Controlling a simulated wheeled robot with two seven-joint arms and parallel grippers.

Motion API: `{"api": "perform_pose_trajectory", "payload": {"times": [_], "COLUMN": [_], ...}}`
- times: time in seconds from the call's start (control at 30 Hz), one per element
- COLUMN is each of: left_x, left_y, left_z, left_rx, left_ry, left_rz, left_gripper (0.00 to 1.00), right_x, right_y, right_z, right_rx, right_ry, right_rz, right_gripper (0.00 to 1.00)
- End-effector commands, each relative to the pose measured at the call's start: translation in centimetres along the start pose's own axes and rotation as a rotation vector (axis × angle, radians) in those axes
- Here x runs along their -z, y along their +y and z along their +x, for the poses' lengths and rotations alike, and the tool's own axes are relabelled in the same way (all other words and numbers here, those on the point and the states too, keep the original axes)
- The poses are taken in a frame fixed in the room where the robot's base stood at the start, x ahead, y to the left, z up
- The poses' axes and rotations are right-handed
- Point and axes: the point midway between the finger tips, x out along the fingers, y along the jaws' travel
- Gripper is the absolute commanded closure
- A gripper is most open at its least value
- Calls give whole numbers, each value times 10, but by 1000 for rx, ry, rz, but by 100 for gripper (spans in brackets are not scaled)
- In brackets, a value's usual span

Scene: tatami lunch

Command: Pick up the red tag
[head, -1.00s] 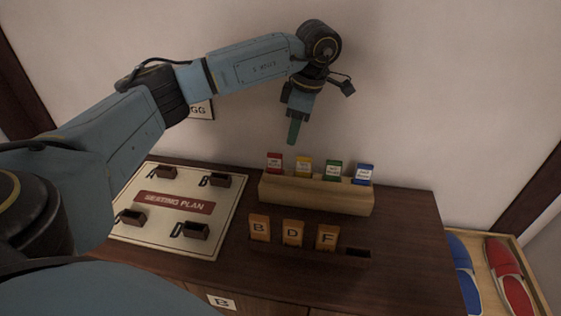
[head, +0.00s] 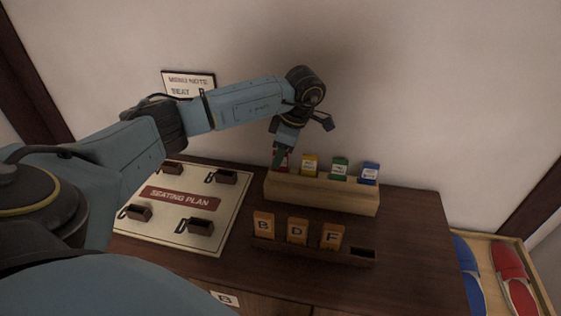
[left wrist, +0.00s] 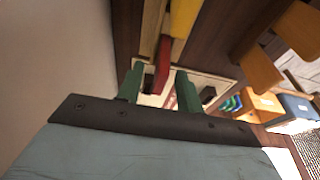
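The red tag (head: 285,166) stands in the left end slot of the wooden holder (head: 322,193), largely hidden behind my left gripper in the head view. My left gripper (head: 278,159) points down at that end of the holder. In the left wrist view its two green fingers (left wrist: 158,88) are spread apart. The red tag (left wrist: 162,62) shows in the gap between them, with no clear contact on either side. My right gripper is in neither view.
Yellow (head: 309,166), green (head: 339,169) and blue (head: 369,173) tags stand to the right in the same holder. A rack (head: 315,252) with orange B, D and F tags stands in front. The seating plan board (head: 150,222) lies to the left. The wall is close behind.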

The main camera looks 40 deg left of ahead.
Motion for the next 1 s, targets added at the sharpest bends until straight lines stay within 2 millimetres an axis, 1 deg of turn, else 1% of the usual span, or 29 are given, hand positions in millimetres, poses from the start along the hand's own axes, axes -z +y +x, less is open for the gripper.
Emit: {"api": "perform_pose_trajectory", "payload": {"times": [0.03,0.13,0.4,0.6,0.67,0.7,1.0], "left_x": [0,0,0,0,0,0,0], "left_y": [-1,0,0,0,0,0,0], "left_z": [6,16,19,19,19,19,17], "left_rx": [3,1,-1,0,0,0,-1], "left_ry": [1,1,-1,-1,-1,-1,-1], "left_rz": [0,1,0,0,0,0,0], "left_gripper": [64,64,64,90,98,100,100], "right_x": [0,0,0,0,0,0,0], "right_y": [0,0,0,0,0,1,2], "right_z": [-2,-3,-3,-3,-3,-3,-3], "right_rx": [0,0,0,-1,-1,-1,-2], "right_ry": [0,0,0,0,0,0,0], "right_rz": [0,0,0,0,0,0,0], "right_gripper": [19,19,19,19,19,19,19]}}
